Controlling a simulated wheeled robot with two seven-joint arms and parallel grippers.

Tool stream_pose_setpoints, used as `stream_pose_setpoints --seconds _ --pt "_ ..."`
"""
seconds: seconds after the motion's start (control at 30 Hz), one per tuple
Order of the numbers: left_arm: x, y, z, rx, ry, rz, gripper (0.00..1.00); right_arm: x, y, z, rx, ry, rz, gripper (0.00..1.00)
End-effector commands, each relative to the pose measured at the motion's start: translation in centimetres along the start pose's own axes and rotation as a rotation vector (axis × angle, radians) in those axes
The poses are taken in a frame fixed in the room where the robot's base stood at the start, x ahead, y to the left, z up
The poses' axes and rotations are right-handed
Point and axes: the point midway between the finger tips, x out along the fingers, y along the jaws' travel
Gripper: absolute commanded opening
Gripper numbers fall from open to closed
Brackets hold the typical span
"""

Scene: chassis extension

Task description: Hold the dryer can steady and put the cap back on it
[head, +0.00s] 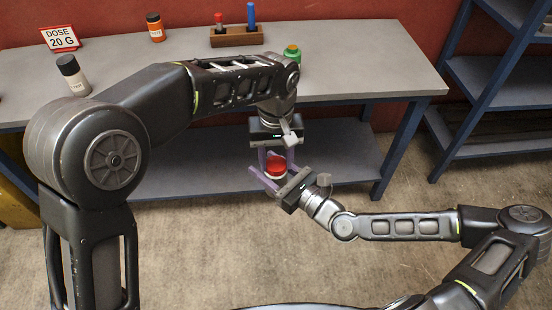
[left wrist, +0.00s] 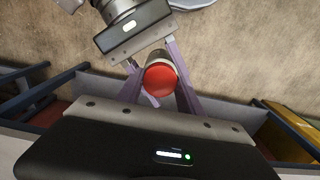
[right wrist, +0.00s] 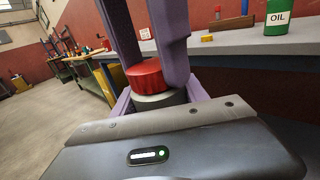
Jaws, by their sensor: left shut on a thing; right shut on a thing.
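The dryer can (right wrist: 160,99) is a grey cylinder held in the air in front of the bench. The red cap (right wrist: 145,74) is at its top, looking slightly tilted in the right wrist view; whether it is fully seated I cannot tell. The cap also shows in the head view (head: 275,170) and the left wrist view (left wrist: 160,79). My left gripper (head: 277,162) reaches down from above and is shut on the cap. My right gripper (head: 268,180) comes from the lower right and is shut on the can. The fingers hide most of the can.
The grey bench (head: 340,75) stands behind. It bears a dose sign (head: 60,39), a dark-capped white bottle (head: 73,75), an orange jar (head: 155,27), a wooden rack (head: 237,37) with red and blue items, and a green oil can (head: 292,54). Blue shelving (head: 500,75) is at right.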

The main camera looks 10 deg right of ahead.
Motion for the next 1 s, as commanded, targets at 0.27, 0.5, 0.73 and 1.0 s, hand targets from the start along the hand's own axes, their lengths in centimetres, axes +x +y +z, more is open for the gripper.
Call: stream_pose_setpoints --seconds 0.27,0.5,0.73,1.0 --pt "0.03 -0.01 0.0 0.342 -0.001 0.001 0.0 0.01 0.01 0.02 0.0 0.0 0.0 0.0" --pt "0.03 0.01 0.02 0.709 -0.001 -0.001 0.0 0.01 0.01 0.02 0.0 0.0 0.0 0.0" --pt "0.04 0.0 0.01 0.706 -0.001 0.0 0.55 0.0 0.0 0.02 0.0 0.0 0.0 0.0" --pt "0.04 0.01 0.01 0.704 0.0 0.0 0.69 0.01 0.0 0.03 0.0 -0.001 0.0 0.0"
